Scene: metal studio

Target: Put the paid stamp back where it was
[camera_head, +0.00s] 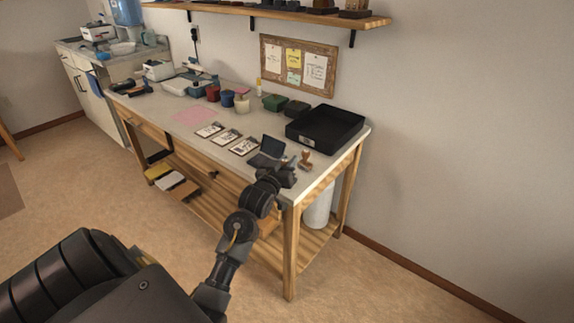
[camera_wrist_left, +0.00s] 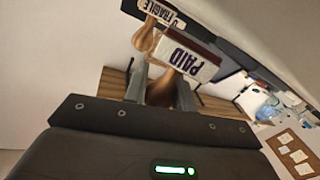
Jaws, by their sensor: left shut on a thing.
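The paid stamp shows in the left wrist view, with a pale label reading PAID (camera_wrist_left: 187,59) and a wooden handle between my fingers. My left gripper (camera_wrist_left: 161,90) is shut on it. In the head view my left gripper (camera_head: 288,170) is over the near right end of the workbench. My right gripper is out of view.
A black tray (camera_head: 326,126) stands at the bench's back right. A dark pad (camera_head: 272,147) is close behind the gripper. Several printed cards (camera_head: 227,138) lie to the left, with coloured jars (camera_head: 227,98) behind. A shelf (camera_head: 270,13) hangs above on the wall.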

